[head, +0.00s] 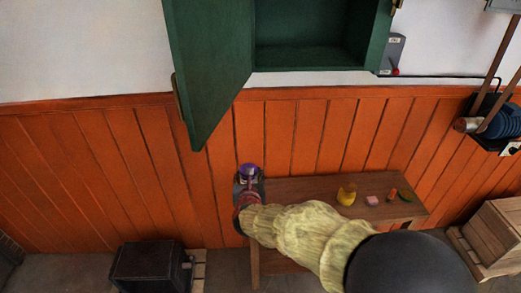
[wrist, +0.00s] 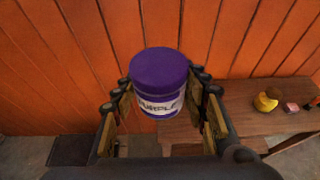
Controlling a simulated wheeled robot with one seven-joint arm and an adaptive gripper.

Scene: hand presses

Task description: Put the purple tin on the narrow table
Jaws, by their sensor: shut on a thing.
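The purple tin (wrist: 158,80) has a purple lid and a pale label reading "PURPLE". My gripper (wrist: 160,103) is shut on it, with a finger on each side, and holds it upright. In the head view the tin (head: 249,170) shows at the tip of my gripper (head: 249,183), by the left end of the narrow wooden table (head: 300,188). In the wrist view the table top (wrist: 245,118) lies below and to the right of the tin. I cannot tell how high the tin is above the table.
On the table's right part are a yellow object (head: 346,194), a pink block (head: 372,200), an orange piece (head: 392,193) and a green piece (head: 406,196). An open green cabinet door (head: 210,70) hangs above. A dark box (head: 150,265) stands at lower left. The table's middle looks bare.

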